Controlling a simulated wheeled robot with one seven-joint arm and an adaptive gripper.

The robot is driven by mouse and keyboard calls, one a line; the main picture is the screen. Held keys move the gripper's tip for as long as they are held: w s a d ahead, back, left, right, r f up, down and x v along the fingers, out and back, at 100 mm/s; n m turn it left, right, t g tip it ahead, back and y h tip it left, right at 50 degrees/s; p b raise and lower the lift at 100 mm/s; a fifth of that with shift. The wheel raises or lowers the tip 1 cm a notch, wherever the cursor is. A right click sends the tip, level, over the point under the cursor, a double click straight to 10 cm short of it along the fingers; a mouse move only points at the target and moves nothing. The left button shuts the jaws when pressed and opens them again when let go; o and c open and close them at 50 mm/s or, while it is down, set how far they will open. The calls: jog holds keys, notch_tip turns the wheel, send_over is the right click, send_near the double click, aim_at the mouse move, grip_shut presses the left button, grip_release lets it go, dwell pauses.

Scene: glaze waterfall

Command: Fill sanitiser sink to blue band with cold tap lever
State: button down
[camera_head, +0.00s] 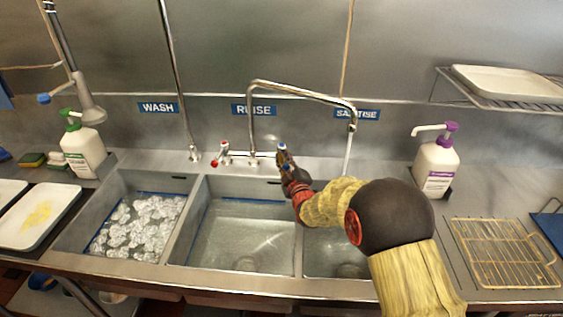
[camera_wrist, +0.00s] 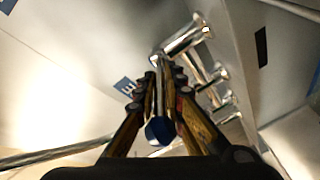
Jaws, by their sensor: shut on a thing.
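My gripper (camera_head: 287,165) is at the tap body behind the sinks. In the wrist view its fingers (camera_wrist: 158,90) are shut on the chrome cold tap lever with a blue end (camera_wrist: 160,131).
The red-marked hot lever (camera_head: 216,161) is left of the cold one. The rinse sink (camera_head: 200,215) holds clear water, and the wash sink (camera_head: 85,215) holds suds. A purple-topped pump bottle (camera_head: 437,167) and wire rack (camera_head: 503,253) stand right. A spray hose hangs at left.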

jog(key=shift+w+d+f+n+g+y+b, duration=0.1)
jog(key=shift+d+n+g+y+b, duration=0.25)
jog(key=shift+y, duration=0.3)
jog(key=shift+d+f+n+g+y+b, duration=0.1)
jog(key=shift+d+n+g+y, duration=0.2)
jog(key=shift+n+y, duration=0.3)
jog(key=shift+d+n+y, duration=0.15)
jog(key=shift+n+y, duration=0.1)
jog(key=shift+y, duration=0.2)
jog(key=shift+f+g, duration=0.15)
jog(key=shift+g, duration=0.1)
jog(key=c, duration=2.3)
grip_release()
jog(key=o, duration=0.4)
jog(key=shift+r, duration=0.25)
jog(key=shift+d, duration=0.1)
jog(key=v, duration=1.2)
jog(key=shift+f, duration=0.1)
